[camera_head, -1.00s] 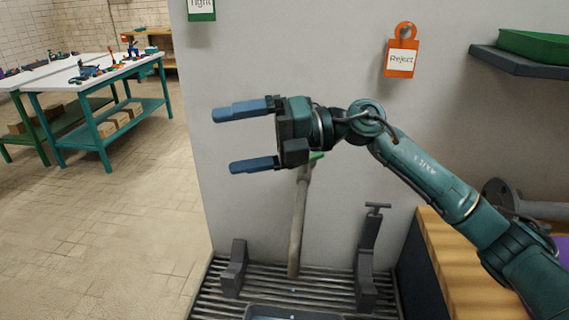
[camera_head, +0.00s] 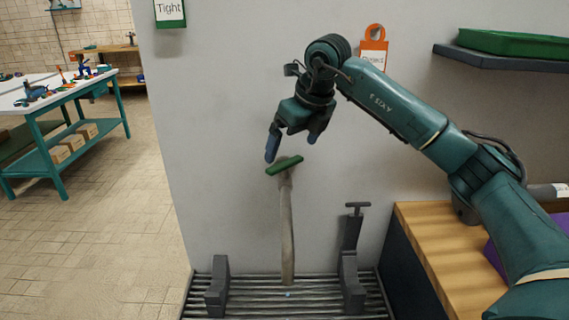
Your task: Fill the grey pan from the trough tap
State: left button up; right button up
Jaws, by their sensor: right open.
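The trough tap is an upright pale pipe (camera_head: 287,225) with a green lever (camera_head: 284,166) on top, standing at the back of the slatted trough (camera_head: 285,302). My right gripper (camera_head: 292,145) is open and points down, its fingertips just above the green lever. I cannot tell whether a finger touches the lever. The grey pan is not in view now. My left gripper is not in view.
Two dark grey brackets (camera_head: 218,288) (camera_head: 351,275) stand on the trough on either side of the pipe. A wooden worktop (camera_head: 445,265) is at the right. A shelf (camera_head: 490,60) with a green tray (camera_head: 515,43) is above. Open floor lies left.

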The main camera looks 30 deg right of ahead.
aim_at(286, 163)
jog(key=x, duration=0.6)
jog(key=shift+w+a+f, duration=0.1)
jog(key=shift+w+f, duration=0.1)
jog(key=shift+f, duration=0.15)
jog(key=c, duration=0.7)
jog(key=shift+n+y, duration=0.3)
jog(key=shift+n, duration=0.4)
jog(key=o, duration=0.7)
jog(key=v, duration=1.3)
